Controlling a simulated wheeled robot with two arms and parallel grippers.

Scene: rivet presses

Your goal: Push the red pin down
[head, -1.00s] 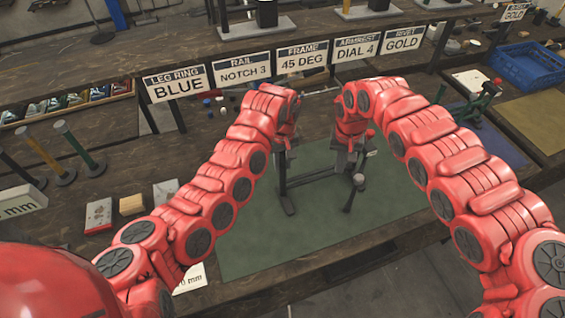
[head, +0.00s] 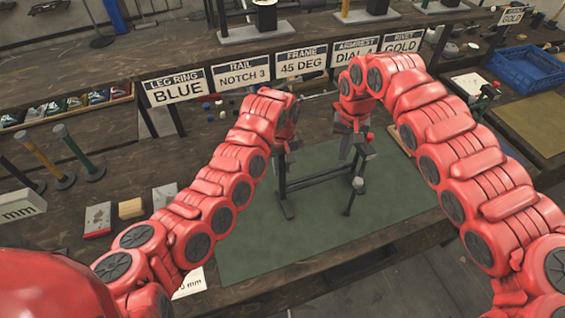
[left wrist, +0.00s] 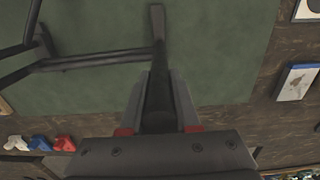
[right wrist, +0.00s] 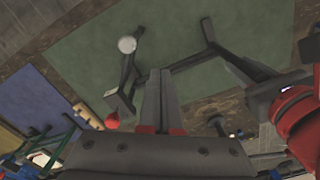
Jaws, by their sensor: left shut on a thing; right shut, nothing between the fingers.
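A dark metal frame (head: 318,180) stands on the green mat (head: 250,245). The small red pin (head: 371,136) is at the top of the frame's right side; in the right wrist view it shows as a red knob (right wrist: 112,121) left of the fingers. My left gripper (head: 282,150) is shut on the frame's left post, a dark bar between its fingers in the left wrist view (left wrist: 158,105). My right gripper (head: 347,153) is shut and empty, just left of the red pin and apart from it in the right wrist view.
A post with a grey round knob (head: 357,184) rises at the frame's front right. A blue crate (head: 526,67) is at the back right. The mat's front is clear.

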